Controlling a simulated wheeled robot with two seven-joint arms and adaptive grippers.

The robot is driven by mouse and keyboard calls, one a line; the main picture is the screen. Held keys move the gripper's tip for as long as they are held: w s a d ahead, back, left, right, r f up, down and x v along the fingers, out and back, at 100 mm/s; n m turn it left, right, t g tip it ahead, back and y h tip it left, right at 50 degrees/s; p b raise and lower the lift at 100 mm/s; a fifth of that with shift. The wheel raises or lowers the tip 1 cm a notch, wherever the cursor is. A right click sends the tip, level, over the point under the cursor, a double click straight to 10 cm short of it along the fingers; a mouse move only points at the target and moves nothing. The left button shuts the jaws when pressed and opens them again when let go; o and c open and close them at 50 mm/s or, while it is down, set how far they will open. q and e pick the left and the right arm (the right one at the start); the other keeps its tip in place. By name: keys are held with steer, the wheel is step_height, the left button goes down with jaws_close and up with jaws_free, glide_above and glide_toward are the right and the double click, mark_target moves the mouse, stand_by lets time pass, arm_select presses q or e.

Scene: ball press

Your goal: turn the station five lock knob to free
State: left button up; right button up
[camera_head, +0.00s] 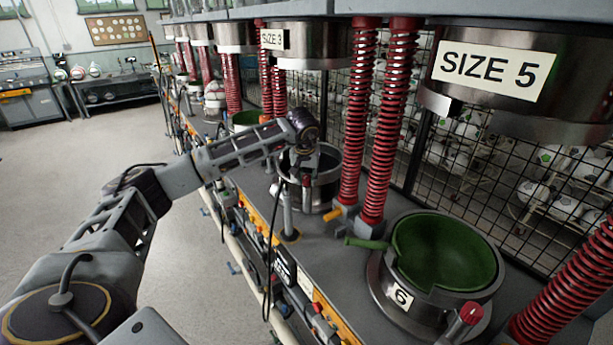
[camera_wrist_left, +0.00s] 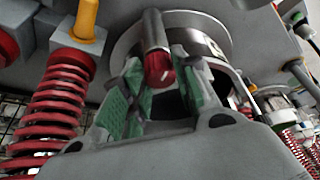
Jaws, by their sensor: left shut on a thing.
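The lock knob, a grey lever with a red tip, shows in the left wrist view (camera_wrist_left: 160,70). It stands beside a round metal mould ring (camera_wrist_left: 205,35), also seen in the head view (camera_head: 325,195) at the middle station. I cannot read a number on that station. My left gripper (camera_wrist_left: 160,92) has its green-padded fingers on both sides of the red tip and is shut on it. In the head view my left gripper (camera_head: 304,170) reaches down at the ring's front side, and hides part of the knob. My right gripper is not in view.
A green mould bowl (camera_head: 450,255) marked 6 stands at the right, with its own red-tipped knob (camera_head: 470,313). Red spring columns (camera_head: 382,130) rise close behind my gripper. A SIZE 5 press head (camera_head: 525,75) hangs at upper right. Open floor (camera_head: 70,180) lies left.

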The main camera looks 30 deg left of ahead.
arm_select(q)
steer(key=n, duration=0.1)
steer(key=n+y, duration=0.1)
steer(key=shift+w+d+r+n, duration=0.1)
steer(key=shift+w+n, duration=0.05)
steer(key=shift+n, duration=0.25)
steer(key=n+g+p, duration=0.1)
steer(key=n, duration=0.2)
steer(key=shift+d+y, duration=0.1)
steer(key=shift+y, duration=0.3)
steer(key=n+g, duration=0.1)
steer(key=n, duration=0.1)
steer(key=n+p, duration=0.1)
steer(key=shift+w+n+g+y, duration=0.2)
steer(key=shift+n+g+y, duration=0.1)
steer(key=shift+n+g, duration=0.4)
steer(key=shift+n, duration=0.6)
steer(key=o, duration=1)
